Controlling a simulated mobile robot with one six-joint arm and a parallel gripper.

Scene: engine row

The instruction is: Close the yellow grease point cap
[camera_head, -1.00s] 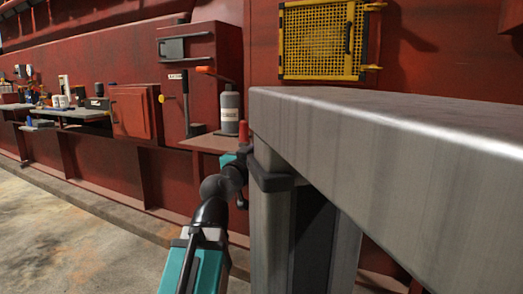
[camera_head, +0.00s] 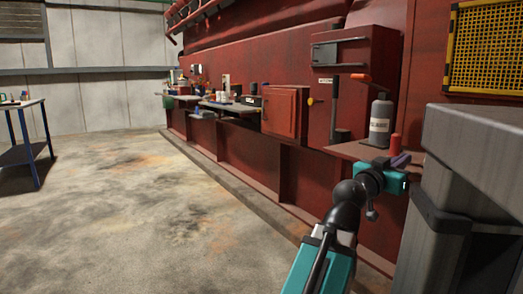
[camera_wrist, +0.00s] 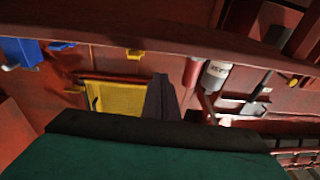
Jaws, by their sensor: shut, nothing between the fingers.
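A small yellow knob-like piece (camera_head: 310,101), which looks like the grease point cap, sits on the red wall just right of a red box door in the head view. It is too small to tell whether it is open. A small yellow round spot (camera_wrist: 293,81) at the right of the wrist view may be the same piece. My gripper (camera_head: 401,160) is well to the right of and nearer than it, beside the grey block. Its dark fingers (camera_wrist: 160,97) are shut and empty in the wrist view.
A grey bottle (camera_head: 380,122) and a red cylinder (camera_head: 395,145) stand on a small shelf close to my gripper. A large grey block (camera_head: 475,150) stands close on the right. A yellow mesh guard (camera_head: 488,48) hangs behind.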

